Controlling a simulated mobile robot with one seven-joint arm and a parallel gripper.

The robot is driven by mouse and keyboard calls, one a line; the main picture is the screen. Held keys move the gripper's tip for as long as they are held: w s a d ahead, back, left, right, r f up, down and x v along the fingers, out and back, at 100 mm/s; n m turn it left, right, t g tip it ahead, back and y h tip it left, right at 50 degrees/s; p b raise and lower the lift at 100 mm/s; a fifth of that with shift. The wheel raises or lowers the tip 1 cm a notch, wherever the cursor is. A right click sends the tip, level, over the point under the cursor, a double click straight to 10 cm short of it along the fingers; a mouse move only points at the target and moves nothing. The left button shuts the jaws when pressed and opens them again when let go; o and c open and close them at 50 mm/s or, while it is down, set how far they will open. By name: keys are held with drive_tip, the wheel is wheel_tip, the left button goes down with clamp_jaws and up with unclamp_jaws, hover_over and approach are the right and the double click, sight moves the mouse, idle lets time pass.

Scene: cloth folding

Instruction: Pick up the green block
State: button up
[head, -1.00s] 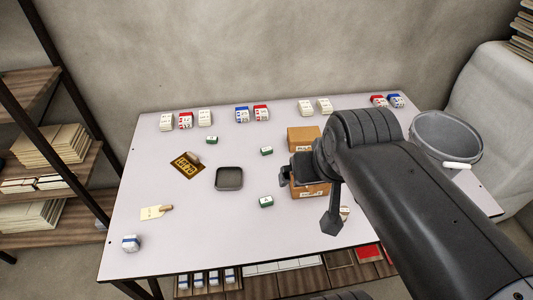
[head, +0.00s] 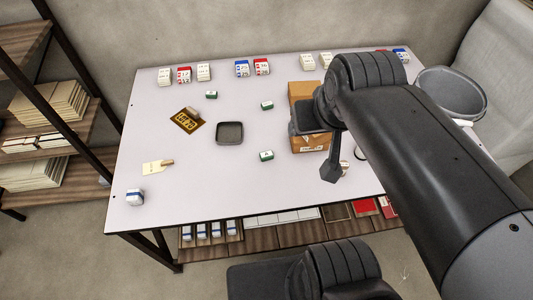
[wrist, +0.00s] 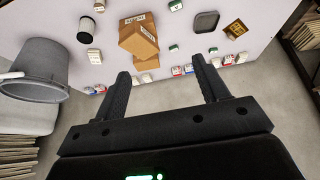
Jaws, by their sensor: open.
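Three small green-and-white blocks lie apart on the white table: one at the back left (head: 211,95), one mid-table (head: 267,105) and one nearer the front (head: 266,155). In the wrist view, small green blocks show at the top (wrist: 176,5), in the middle (wrist: 173,49) and to its right (wrist: 213,51). My gripper (wrist: 160,70) is open and empty, its two fingers wide apart. In the head view my gripper (head: 303,122) is over the cardboard boxes, right of the green blocks, and my arm hides part of it.
Cardboard boxes (head: 311,142) stand right of the blocks. White, red and blue blocks line the back edge. A grey bucket (head: 452,92) is at the right. The front-left tabletop is mostly clear.

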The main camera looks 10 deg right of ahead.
drive_tip(key=w+a+f+n+g, duration=0.1)
drive_tip(key=w+a+f+g, duration=0.15)
drive_tip(key=w+f, duration=0.8)
drive_tip(key=g, duration=0.1)
approach(266, 154)
drive_tip(key=shift+w+a+f+n, duration=0.1)
drive_tip(key=shift+w+f+n, duration=0.15)
drive_tip(key=shift+f, duration=0.6)
drive_tip(key=shift+w+f+n, duration=0.15)
drive_tip(key=shift+w+f, duration=0.2)
drive_tip(key=shift+f, duration=0.45)
drive_tip(key=f, duration=0.3)
drive_tip(key=shift+d+f+g, duration=0.25)
drive_tip(key=shift+f, duration=0.05)
drive_tip(key=shift+w+f, duration=0.2)
drive_tip(key=shift+f, duration=0.65)
drive_tip(key=shift+c, duration=0.2)
drive_tip(key=c, duration=1)
drive_tip(key=shift+r, duration=0.1)
